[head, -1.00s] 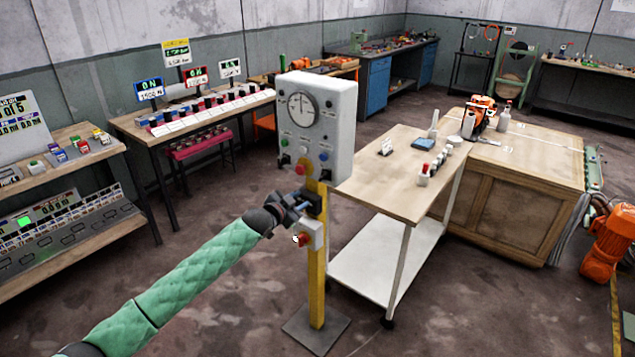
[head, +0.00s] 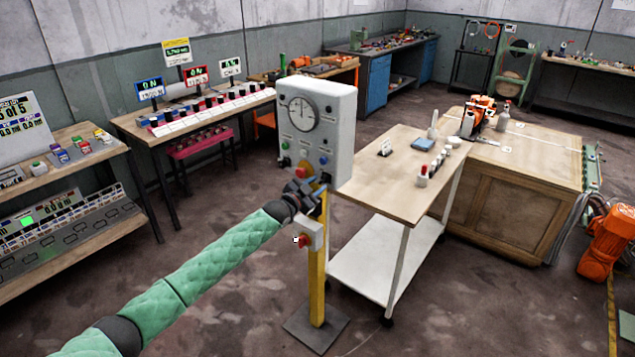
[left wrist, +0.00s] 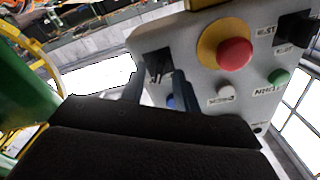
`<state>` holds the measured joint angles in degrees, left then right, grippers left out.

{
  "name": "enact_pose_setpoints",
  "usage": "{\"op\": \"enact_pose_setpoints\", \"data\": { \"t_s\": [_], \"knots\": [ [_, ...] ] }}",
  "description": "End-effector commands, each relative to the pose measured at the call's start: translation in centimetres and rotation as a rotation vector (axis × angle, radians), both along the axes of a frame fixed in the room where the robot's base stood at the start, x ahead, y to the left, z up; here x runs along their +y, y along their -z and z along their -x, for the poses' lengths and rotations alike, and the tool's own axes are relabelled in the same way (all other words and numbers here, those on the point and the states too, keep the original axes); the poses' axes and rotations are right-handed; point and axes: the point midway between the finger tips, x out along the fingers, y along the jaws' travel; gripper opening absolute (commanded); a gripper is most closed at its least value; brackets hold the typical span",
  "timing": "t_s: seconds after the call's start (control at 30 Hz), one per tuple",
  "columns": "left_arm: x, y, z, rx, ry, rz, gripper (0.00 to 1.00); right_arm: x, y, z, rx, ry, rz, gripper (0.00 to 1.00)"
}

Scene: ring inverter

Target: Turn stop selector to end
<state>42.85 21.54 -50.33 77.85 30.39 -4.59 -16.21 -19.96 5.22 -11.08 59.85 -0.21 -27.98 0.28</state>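The pale control box (head: 340,115) stands on a yellow post (head: 318,265). In the left wrist view its face (left wrist: 200,75) carries a black selector (left wrist: 158,66) at the left and another black selector (left wrist: 295,28) at the upper right. My left gripper (head: 314,186) is at the box's lower edge in the head view. In the left wrist view its two dark fingers (left wrist: 158,88) are apart, with the nearer black selector between or just beyond their tips. Whether they touch it cannot be told. Labels are only partly readable. My right gripper is not in view.
A red button on a yellow ring (left wrist: 233,52) sits beside the nearer selector, with blue, white and green buttons close by. A small box with a red button (head: 305,239) hangs lower on the post. A wooden-topped trolley (head: 375,200) stands right of the post.

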Motion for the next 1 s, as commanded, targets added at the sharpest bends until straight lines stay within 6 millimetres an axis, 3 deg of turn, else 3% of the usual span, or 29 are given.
{"op": "enact_pose_setpoints", "data": {
  "t_s": [0.4,0.43,0.6,1.0],
  "knots": [
    [-0.54,0.03,-0.65,0.0,0.0,0.0,0.31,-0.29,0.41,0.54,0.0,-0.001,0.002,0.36],
    [-0.54,0.03,-0.64,0.0,0.0,0.0,0.29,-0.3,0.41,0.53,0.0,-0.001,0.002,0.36],
    [-0.53,0.02,-0.64,0.0,0.0,0.0,0.0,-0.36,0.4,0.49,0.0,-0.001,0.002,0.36],
    [-0.54,0.18,-0.62,0.027,0.001,0.037,0.0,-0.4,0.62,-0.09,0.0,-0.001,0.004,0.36]
  ]
}}
